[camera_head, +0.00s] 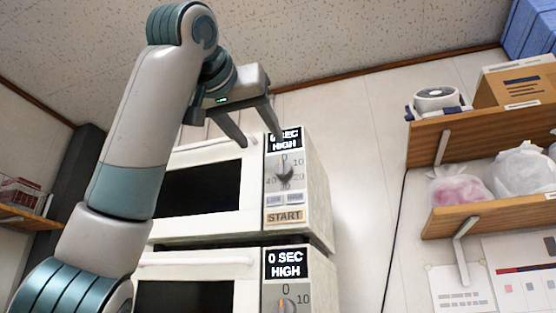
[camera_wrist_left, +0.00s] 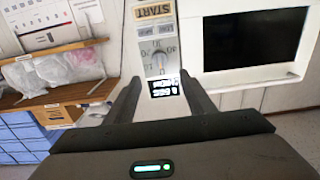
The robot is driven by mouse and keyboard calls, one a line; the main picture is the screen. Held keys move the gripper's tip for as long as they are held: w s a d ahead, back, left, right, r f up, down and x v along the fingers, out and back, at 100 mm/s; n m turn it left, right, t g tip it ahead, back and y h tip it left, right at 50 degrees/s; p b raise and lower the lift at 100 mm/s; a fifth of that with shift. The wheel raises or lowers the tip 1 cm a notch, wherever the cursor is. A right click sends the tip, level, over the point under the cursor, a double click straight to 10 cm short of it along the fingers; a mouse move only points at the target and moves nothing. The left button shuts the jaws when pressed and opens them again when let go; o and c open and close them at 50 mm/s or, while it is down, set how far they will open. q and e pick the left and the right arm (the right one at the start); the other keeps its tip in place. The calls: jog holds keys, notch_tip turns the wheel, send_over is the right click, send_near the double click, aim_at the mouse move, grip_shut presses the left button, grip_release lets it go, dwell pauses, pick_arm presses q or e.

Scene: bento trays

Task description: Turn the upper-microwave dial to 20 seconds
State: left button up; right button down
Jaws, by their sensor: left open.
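The upper microwave (camera_head: 205,233) is white with a dark door window. Its grey dial (camera_head: 284,172) is on the control panel, with the pointer near the 0 mark at the top. The display (camera_head: 290,142) above it shows HIGH and SEC, and a fingertip partly covers its left side. My left gripper (camera_head: 260,140) is open and empty, its fingers pointing down near the top of the panel. In the left wrist view the picture is upside down, and the dial (camera_wrist_left: 159,62) and display (camera_wrist_left: 164,88) lie between the two finger lines. No finger appears to grip the dial.
A lower microwave (camera_head: 200,260) stands beneath, its display (camera_head: 287,264) reading 0 SEC HIGH. START (camera_head: 285,216) is below the upper dial. Wooden shelves (camera_head: 480,127) with bags and boxes are at the right.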

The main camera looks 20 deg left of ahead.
aim_at(281, 165)
pick_arm(q)
jog(key=w+p, duration=0.2)
jog(key=w, duration=0.9)
jog(key=shift+w+d, duration=0.15)
jog(key=shift+w, duration=0.55)
pick_arm(e)
jog(key=d, duration=0.1)
jog(key=s+d+g+h, duration=0.1)
jog(key=d+g, duration=0.1)
jog(key=shift+s+d+f, duration=0.3)
jog(key=shift+d+f, duration=0.05)
jog(key=shift+d, duration=0.05)
jog(key=shift+r, duration=0.1)
pick_arm(q)
jog(key=c, duration=1)
jog(key=shift+c, duration=0.3)
jog(key=shift+o, duration=0.2)
jog(key=shift+p, duration=0.35)
pick_arm(e)
jog(key=shift+s+a, duration=0.1)
jog(key=shift+s, duration=0.4)
